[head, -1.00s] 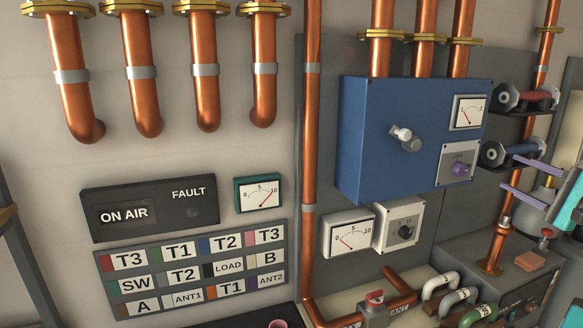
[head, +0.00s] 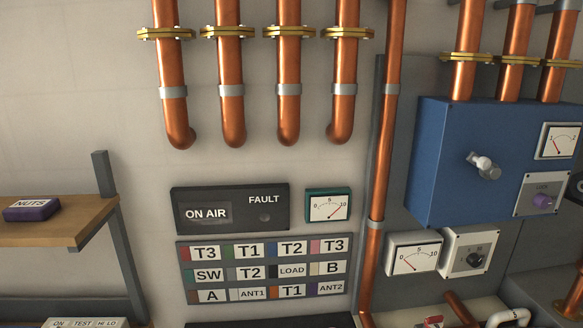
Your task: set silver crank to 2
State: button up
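The silver crank (head: 484,164) sticks out from the front of the blue box (head: 440,150) in the head view. My gripper is not in view now, so nothing of mine shows near the crank.
On the blue box are a meter (head: 558,141) and a purple knob (head: 543,201). Below hang another meter (head: 414,258) and a black knob panel (head: 469,252). A copper pipe (head: 386,130) runs left of the box. A shelf (head: 60,232) stands at left.

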aim_at(483, 163)
jog(key=k, duration=0.95)
